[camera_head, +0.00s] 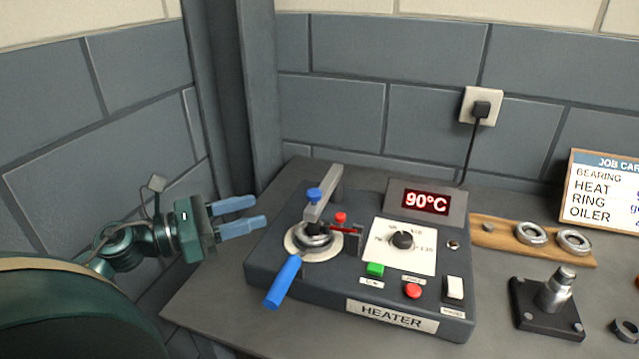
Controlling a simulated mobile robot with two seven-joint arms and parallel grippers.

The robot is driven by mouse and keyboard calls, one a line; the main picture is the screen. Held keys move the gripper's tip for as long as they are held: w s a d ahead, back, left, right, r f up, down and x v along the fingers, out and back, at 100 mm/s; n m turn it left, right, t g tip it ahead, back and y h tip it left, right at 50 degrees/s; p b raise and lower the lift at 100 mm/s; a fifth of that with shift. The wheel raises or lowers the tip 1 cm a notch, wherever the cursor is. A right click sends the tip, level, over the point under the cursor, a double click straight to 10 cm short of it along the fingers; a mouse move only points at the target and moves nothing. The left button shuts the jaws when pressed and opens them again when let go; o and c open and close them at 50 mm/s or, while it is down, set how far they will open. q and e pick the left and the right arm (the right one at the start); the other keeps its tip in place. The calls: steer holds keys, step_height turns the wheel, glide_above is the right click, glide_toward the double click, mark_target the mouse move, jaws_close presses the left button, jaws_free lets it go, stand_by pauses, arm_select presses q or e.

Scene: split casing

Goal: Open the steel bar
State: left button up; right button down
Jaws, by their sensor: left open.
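The steel bar (324,192) is a grey bar on top of the heater (290,238), at its left side. It lies across above a round pale plate with a ring (314,238), and a blue knob (315,195) sits on it. A blue handle (283,282) sticks out toward the front left of the plate. My left gripper (262,212) is open and empty. It is to the left of the bar and apart from it, with its two blue fingers pointing right. My right gripper is not in view.
The heater has a red 90°C display (426,201), a dial (402,240), a green button (375,269) and a red button (413,290). A wooden board (490,241) with rings, a post on a black base (556,292) and a job card (605,190) stand at the right.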

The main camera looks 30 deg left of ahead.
mark_target(314, 191)
arm_select(q)
steer(key=p+x, duration=0.1)
steer(key=x, duration=0.4)
steer(key=p+x, duration=0.1)
steer(key=x, duration=0.5)
steer(key=shift+w+d+r, duration=0.1)
steer(key=shift+d+r, duration=0.15)
steer(key=shift+d, duration=0.05)
steer(key=shift+w+d+f+p, duration=0.1)
steer(key=shift+w+d+p, duration=0.25)
steer(key=shift+w, duration=0.25)
steer(key=shift+c, duration=0.4)
jaws_close()
